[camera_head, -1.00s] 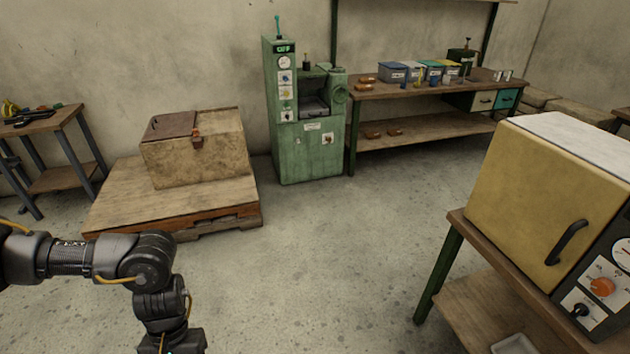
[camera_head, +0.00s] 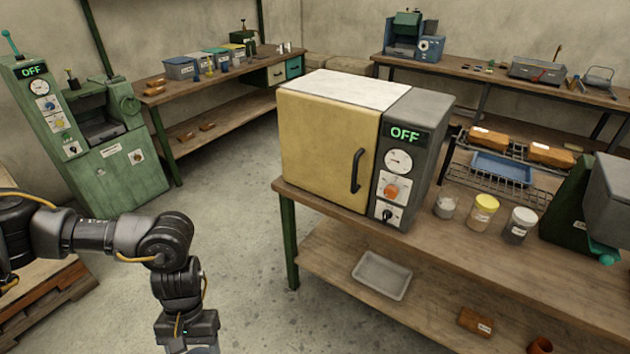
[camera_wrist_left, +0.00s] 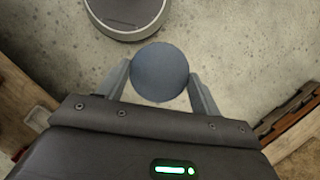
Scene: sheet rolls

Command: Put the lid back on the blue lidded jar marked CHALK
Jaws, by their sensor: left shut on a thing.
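My left gripper (camera_wrist_left: 160,76) is shut on a round, flat, blue-grey lid (camera_wrist_left: 160,70), held between its two fingers above the concrete floor in the left wrist view. In the head view my left arm comes down at the lower left, and its fingers are below the picture's edge. Small blue containers (camera_head: 225,65) stand on the far bench, too small to read. I cannot tell whether one is the jar marked CHALK. My right gripper is not in view.
A yellow oven (camera_head: 325,150) stands on a wooden bench (camera_head: 345,225) at the right, with a yellow-lidded jar (camera_head: 483,213) and other jars beside it. A green machine (camera_head: 90,135) stands at the left. Floor between (camera_head: 235,200) is clear.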

